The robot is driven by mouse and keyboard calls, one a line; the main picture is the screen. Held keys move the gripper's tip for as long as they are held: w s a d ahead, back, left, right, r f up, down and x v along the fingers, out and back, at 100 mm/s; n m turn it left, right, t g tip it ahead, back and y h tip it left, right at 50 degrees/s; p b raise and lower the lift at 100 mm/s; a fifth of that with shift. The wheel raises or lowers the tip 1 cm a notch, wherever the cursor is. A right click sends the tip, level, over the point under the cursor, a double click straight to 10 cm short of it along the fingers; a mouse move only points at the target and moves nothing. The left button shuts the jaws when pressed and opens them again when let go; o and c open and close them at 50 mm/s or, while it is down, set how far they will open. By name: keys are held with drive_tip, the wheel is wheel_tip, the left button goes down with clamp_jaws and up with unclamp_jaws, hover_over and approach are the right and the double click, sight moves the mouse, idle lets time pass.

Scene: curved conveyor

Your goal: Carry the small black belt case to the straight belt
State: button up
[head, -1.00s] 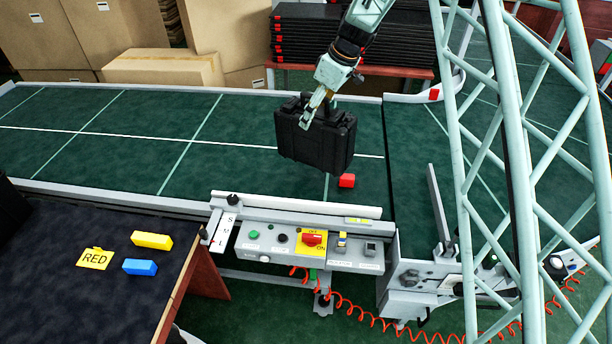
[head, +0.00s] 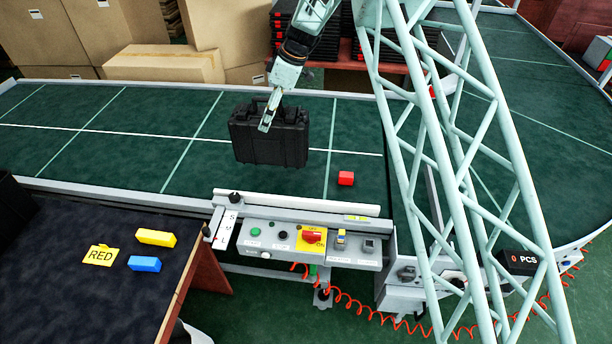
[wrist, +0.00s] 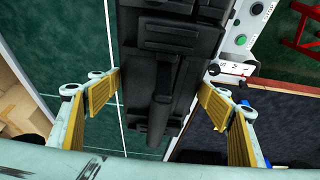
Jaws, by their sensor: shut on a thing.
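The small black belt case (head: 285,147) hangs upright from my gripper (head: 266,124), over the right part of the green straight belt (head: 130,145). My gripper is shut on the case at its top, by the handle. How high its bottom is above the belt is hard to tell. In the wrist view the case (wrist: 165,55) fills the middle, with its handle toward my gripper (wrist: 158,105) and a yellow-padded finger on each side.
The control panel (head: 300,240) stands along the front edge. A dark table (head: 90,290) holds yellow and blue blocks. Cardboard boxes (head: 165,64) stand behind the belt. The belt's left part is clear.

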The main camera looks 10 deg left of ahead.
sight(282, 113)
idle(0.3)
wheel_tip(282, 113, down, 6)
drive_tip(key=shift+p, duration=0.35)
drive_tip(key=shift+f, duration=0.2)
idle(0.4)
drive_tip(key=shift+f, duration=1.8)
drive_tip(key=o, duration=1.6)
drive_tip(key=shift+f, duration=0.1)
drive_tip(key=shift+b+v, duration=0.4)
drive_tip(key=shift+v, duration=5.7)
